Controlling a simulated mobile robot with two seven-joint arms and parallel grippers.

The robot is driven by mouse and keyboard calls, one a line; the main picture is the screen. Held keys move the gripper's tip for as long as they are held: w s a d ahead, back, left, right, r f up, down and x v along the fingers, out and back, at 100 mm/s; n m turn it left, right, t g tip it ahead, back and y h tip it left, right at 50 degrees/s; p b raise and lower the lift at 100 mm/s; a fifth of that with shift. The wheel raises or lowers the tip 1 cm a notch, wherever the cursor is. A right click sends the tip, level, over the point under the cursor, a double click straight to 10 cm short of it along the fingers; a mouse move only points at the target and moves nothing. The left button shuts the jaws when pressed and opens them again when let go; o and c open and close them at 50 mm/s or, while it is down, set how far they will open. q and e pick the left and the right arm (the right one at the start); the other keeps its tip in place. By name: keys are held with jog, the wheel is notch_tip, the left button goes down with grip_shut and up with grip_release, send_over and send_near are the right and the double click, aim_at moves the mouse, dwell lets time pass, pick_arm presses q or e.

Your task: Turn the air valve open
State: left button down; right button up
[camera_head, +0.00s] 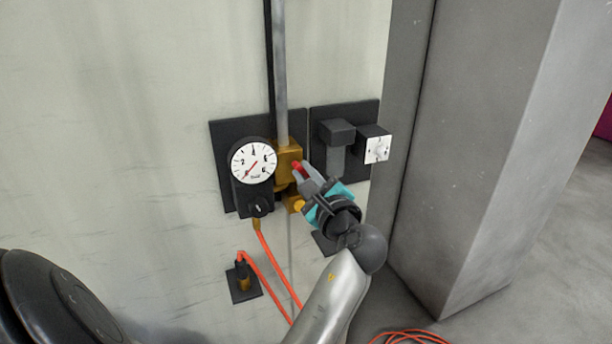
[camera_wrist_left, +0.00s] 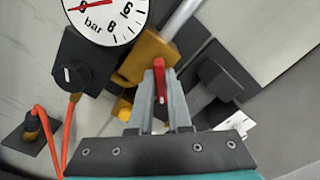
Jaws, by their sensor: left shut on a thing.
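The air valve (camera_head: 288,160) is a brass-coloured block on the wall panel, below a grey vertical pipe, with a red lever (camera_head: 298,166) on it. In the left wrist view the valve block (camera_wrist_left: 144,56) is above the fingers and the red lever (camera_wrist_left: 159,78) lies between the fingertips. My left gripper (camera_head: 306,172) is shut on the red lever; it also shows in the left wrist view (camera_wrist_left: 159,85). The fingers hide part of the lever. A white pressure gauge (camera_head: 253,161) with a red needle is left of the valve. My right gripper is not in view.
A black knob (camera_head: 258,208) sits below the gauge, and an orange hose (camera_head: 268,255) hangs from there. A dark panel with a grey block (camera_head: 336,132) and a white-faced box (camera_head: 376,148) is right of the valve. A grey column (camera_head: 480,150) stands farther right.

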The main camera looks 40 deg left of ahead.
pick_arm(q)
jog(key=n+b, duration=0.2)
jog(key=n, duration=0.2)
jog(key=shift+s+a+f+n, duration=0.1)
jog(key=shift+n, duration=0.2)
jog(key=shift+n+b, duration=0.8)
jog(key=shift+n, duration=0.8)
jog(key=c, duration=0.9)
grip_release()
jog(key=shift+o, duration=0.2)
jog(key=shift+f, duration=0.1)
